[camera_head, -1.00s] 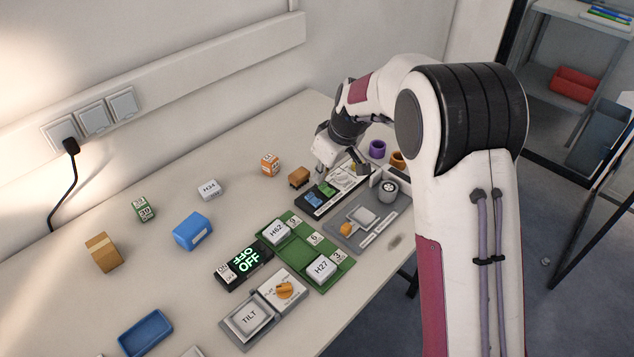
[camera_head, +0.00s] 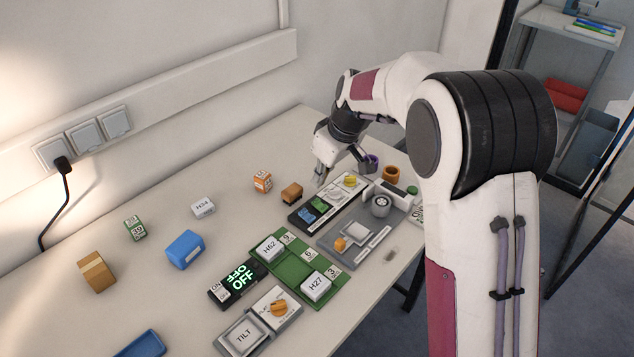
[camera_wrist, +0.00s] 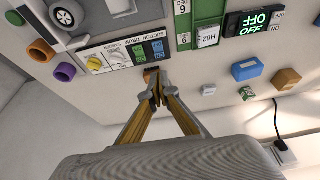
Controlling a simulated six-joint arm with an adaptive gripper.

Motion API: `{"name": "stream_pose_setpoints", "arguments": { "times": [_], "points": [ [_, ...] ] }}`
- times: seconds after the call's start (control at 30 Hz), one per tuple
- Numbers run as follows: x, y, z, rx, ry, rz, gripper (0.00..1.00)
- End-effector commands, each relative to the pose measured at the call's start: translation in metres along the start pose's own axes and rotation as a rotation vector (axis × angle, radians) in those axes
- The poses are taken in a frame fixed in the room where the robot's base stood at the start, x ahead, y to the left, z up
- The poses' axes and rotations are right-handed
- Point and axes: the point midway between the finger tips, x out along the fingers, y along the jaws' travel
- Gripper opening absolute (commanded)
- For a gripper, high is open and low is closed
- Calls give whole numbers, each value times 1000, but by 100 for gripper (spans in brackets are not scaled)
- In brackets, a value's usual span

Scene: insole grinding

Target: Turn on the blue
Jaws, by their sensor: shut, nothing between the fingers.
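The switch panel (camera_head: 330,200) lies on the table in front of my gripper. Its blue switch (camera_head: 308,214) is at the left end, beside a green switch (camera_head: 320,204). A yellow knob (camera_head: 349,181) is at the far end. In the wrist view, the blue switch (camera_wrist: 157,47) shows beyond my fingertips, near the suction label. My gripper (camera_wrist: 156,93) is shut and empty, its tips together. In the head view my gripper (camera_head: 322,178) hangs behind the panel, apart from the blue switch. Whether the blue switch is on cannot be read.
A brown block (camera_head: 292,193) stands close behind the panel; my fingertips partly cover it in the wrist view. A grey fixture (camera_head: 340,250) lies in front of the panel. A green tray (camera_head: 298,262) and a display reading OFF (camera_head: 240,280) are to the left.

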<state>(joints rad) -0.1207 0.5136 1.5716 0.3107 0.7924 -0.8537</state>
Motion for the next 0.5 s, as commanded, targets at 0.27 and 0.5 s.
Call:
{"name": "stream_pose_setpoints", "arguments": {
  "times": [0.27, 0.5],
  "points": [
    [-1, 1, -12, -1, 0, -1, 0],
    [-2, 1, -12, -1, 0, 0, 0]
  ]
}}
